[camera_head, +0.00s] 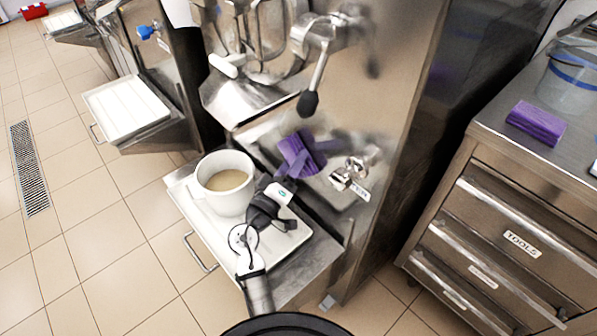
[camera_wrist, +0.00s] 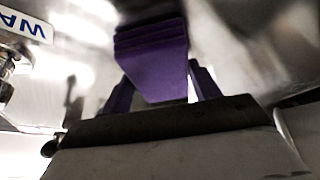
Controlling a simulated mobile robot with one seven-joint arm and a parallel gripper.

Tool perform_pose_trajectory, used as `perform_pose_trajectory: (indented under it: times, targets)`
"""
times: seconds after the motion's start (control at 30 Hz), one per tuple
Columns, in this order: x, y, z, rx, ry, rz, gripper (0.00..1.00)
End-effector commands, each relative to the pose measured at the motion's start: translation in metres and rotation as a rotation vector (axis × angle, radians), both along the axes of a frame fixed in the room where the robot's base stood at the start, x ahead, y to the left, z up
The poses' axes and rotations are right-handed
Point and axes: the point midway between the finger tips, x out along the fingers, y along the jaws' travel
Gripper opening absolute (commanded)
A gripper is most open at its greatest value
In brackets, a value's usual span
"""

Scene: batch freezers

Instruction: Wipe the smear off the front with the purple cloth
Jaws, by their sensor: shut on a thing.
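The purple cloth (camera_head: 298,155) is a folded block held in my gripper (camera_head: 301,163) at the freezer's steel front (camera_head: 400,60). In the wrist view the cloth (camera_wrist: 152,62) stands out beyond the two fingers of my gripper (camera_wrist: 165,88), its far edge close to the shiny steel. The views do not show clearly whether it touches the steel. I cannot make out a smear apart from the reflections; the cloth and gripper hide part of the front.
A white cup (camera_head: 226,183) of pale liquid stands on a white tray (camera_head: 205,232) beside my arm. A lever (camera_head: 312,85) hangs above the cloth, and a tap (camera_head: 355,170) sits to its right. Another purple block (camera_head: 537,122) lies on the drawer cabinet (camera_head: 490,125).

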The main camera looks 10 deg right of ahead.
Motion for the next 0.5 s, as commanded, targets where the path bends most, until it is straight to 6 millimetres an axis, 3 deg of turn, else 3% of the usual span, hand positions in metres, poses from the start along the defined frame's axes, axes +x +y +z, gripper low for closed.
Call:
perform_pose_trajectory:
  times: [0.5]
  targets:
    - [0.028, 0.016, -0.002, 0.002, -0.001, 0.0, 0.43]
